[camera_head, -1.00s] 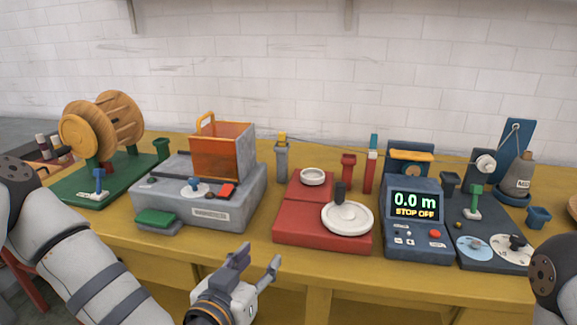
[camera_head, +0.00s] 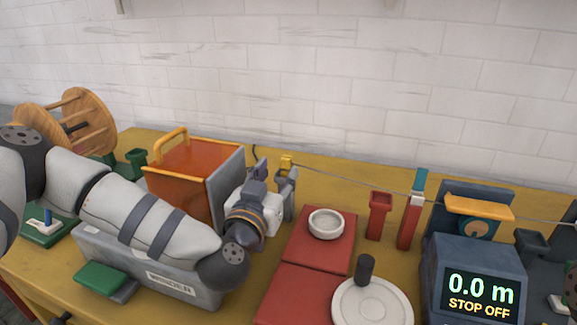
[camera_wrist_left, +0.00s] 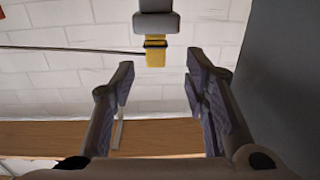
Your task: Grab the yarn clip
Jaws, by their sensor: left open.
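A small yellow clip (camera_head: 287,162) sits on top of a grey post (camera_head: 289,199) behind the grey machine, with a thin dark yarn running from it to the right. In the left wrist view the picture looks upside down; the yellow clip (camera_wrist_left: 155,55) hangs below the grey post end, ahead of the fingers and roughly centred on the gap between them. My left gripper (camera_head: 273,172) is open and empty, its fingers close to the post; the clip is not between the fingers. My right gripper is out of view.
A red base (camera_head: 318,250) with a white bowl (camera_head: 326,223) lies to the right. Red posts (camera_head: 379,215) and a display unit (camera_head: 476,285) stand farther right.

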